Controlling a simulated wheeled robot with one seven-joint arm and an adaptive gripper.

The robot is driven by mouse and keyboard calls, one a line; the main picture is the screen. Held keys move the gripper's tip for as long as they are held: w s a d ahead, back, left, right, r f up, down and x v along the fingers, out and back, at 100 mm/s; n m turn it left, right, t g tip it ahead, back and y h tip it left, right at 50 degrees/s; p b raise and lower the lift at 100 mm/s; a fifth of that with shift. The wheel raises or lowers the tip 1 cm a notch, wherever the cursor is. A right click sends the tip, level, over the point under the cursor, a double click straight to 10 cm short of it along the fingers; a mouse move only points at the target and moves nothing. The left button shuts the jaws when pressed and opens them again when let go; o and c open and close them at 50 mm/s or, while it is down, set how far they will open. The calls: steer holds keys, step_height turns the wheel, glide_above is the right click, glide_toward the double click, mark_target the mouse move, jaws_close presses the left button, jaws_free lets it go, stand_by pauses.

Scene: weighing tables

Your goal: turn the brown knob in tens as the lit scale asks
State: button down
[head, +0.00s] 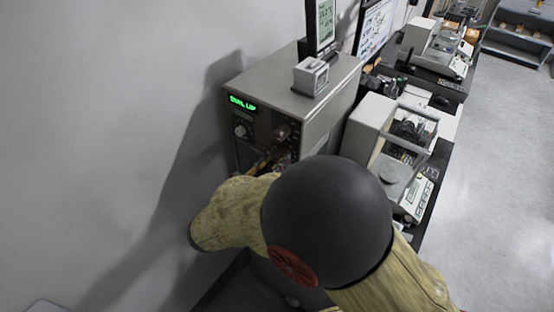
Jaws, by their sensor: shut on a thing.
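The lit scale is a grey box-shaped instrument (310,104) against the wall, with a dark front panel. Its green display (243,103) glows at the panel's upper left and seems to read "DIAL UP". My gripper (263,162) is at the lower part of this panel, partly hidden behind my arm. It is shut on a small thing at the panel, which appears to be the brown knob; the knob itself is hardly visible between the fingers. Its pointer and markings cannot be read from here.
A pale round knob (241,131) and a darker knob (282,132) sit higher on the panel. A small grey box (311,76) and a monitor (321,25) stand on top of the instrument. A white balance (369,124) stands close at right. The floor (490,180) is clear.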

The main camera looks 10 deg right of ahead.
steer(key=shift+m+b, duration=1.5)
steer(key=shift+m, duration=1.3)
steer(key=c, duration=1.5)
jaws_free()
steer(key=v, duration=1.2)
